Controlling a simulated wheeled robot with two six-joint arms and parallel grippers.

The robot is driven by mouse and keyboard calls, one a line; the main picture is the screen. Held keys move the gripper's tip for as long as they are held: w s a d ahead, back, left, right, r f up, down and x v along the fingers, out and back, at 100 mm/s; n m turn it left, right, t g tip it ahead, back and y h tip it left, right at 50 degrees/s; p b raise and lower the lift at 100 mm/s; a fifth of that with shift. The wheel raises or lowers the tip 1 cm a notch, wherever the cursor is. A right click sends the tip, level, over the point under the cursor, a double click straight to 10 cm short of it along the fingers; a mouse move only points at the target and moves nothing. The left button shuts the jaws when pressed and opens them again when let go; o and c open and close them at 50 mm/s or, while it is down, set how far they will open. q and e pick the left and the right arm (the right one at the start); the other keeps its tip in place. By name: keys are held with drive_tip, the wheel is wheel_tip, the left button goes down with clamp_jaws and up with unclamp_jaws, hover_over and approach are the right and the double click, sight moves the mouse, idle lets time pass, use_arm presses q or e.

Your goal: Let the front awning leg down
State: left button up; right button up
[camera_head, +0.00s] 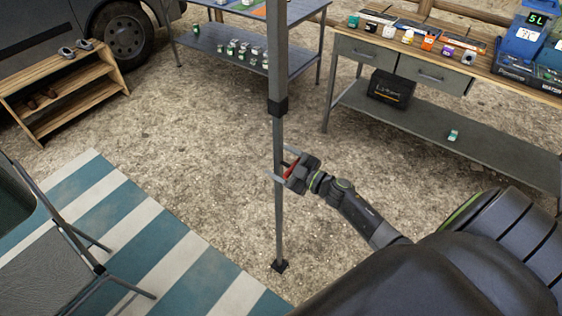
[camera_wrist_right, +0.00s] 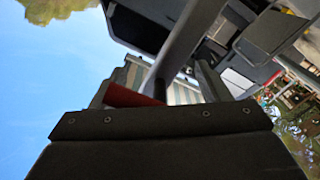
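The front awning leg is a grey upright pole (camera_head: 279,215) in the middle of the head view. It has a thicker upper tube (camera_head: 277,50), a black collar (camera_head: 279,106), a thinner lower tube and a dark foot (camera_head: 280,266). Whether the foot touches the ground is hard to tell. My right gripper (camera_head: 281,164) is at the lower tube, below the collar, fingers spread on either side. In the right wrist view the pole (camera_wrist_right: 188,38) runs between the fingers, with gaps showing. A red part (camera_wrist_right: 130,97) shows beside it. My left gripper is out of view.
A striped mat (camera_head: 165,250) and a folding chair (camera_head: 45,255) are at the lower left. A wooden shelf (camera_head: 65,85) with shoes stands by the van. A workbench (camera_head: 440,80) with drawers is at the right, another table (camera_head: 225,45) behind the leg. Gravel around the foot is clear.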

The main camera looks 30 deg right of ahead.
drive_tip(key=shift+s, duration=0.1)
drive_tip(key=shift+s+d+f, duration=0.1)
drive_tip(key=shift+s+d, duration=0.1)
drive_tip(key=shift+s, duration=0.1)
drive_tip(key=b+v, duration=0.3)
drive_tip(key=v, duration=1.3)
drive_tip(key=shift+s, duration=0.25)
drive_tip(key=shift+d, duration=0.1)
drive_tip(key=s+d+f+m+g+h, duration=0.2)
drive_tip(key=s+f+m+h, duration=0.1)
drive_tip(key=f, duration=0.6)
drive_tip(key=s+d+f+m+g+h, duration=0.2)
drive_tip(key=s+f+m+h, duration=0.1)
drive_tip(key=f, duration=0.7)
drive_tip(key=s+d+f+m+g+h, duration=0.2)
drive_tip(key=s+f+m+h, duration=0.1)
drive_tip(key=f, duration=0.6)
drive_tip(key=s+a+f+m+g, duration=0.1)
drive_tip(key=s+a+f+g, duration=0.3)
drive_tip(key=s+a+f, duration=0.3)
drive_tip(key=s+a+f+m+g+y, duration=0.1)
drive_tip(key=s+a+f+g, duration=0.4)
drive_tip(key=s, duration=1)
wheel_tip(320, 180, down, 4)
drive_tip(key=shift+a+f+m, duration=0.25)
drive_tip(key=shift+a+m, duration=0.15)
drive_tip(key=shift+a, duration=0.65)
